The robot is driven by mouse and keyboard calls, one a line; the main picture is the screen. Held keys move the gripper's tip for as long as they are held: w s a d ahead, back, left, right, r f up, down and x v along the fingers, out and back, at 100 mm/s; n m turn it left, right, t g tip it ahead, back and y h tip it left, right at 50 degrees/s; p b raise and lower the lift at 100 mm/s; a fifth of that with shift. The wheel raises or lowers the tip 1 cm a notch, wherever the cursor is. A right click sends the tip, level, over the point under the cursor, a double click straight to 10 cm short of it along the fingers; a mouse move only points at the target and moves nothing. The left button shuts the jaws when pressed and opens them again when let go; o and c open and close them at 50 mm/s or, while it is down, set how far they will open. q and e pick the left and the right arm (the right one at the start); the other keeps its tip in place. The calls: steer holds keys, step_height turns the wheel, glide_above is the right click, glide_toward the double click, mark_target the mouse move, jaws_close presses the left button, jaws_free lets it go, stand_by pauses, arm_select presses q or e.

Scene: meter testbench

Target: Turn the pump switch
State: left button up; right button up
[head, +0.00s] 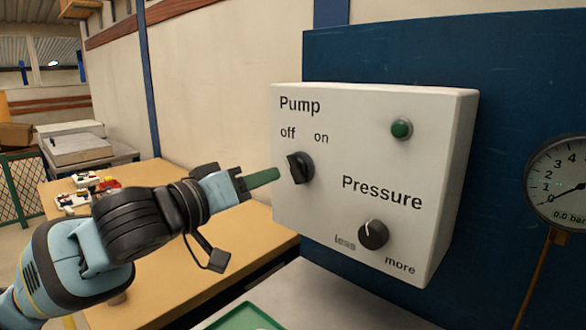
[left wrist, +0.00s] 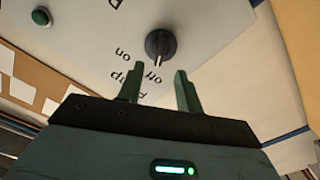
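The black pump switch (head: 300,167) is a round knob with a raised grip on the white control box (head: 330,210), below the words "off" and "on". It also shows in the left wrist view (left wrist: 160,44), where its light mark points toward "off". My left gripper (head: 277,175) is just left of the switch in the head view, its green fingers pointing at it. In the left wrist view my left gripper (left wrist: 155,74) is open, its two fingers apart with nothing between them. The switch lies beyond the fingertips, roughly in line with the gap. My right gripper is not in view.
A black pressure knob (head: 373,235) and a green button (head: 401,128) sit on the same box. A pressure gauge (head: 558,182) is at the right, its needle near zero. A wooden table (head: 165,285) is below my left arm, with a green tray (head: 243,318) in front.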

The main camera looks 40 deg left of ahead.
mark_target(291, 169)
arm_select(q)
steer(key=w, duration=0.2)
steer(key=w+p, duration=0.1)
steer(key=w, duration=0.3)
steer(key=shift+w+d, duration=0.2)
steer(key=shift+d, duration=0.05)
steer(key=shift+w+p, duration=0.3)
steer(key=shift+w, duration=0.35)
jaws_close()
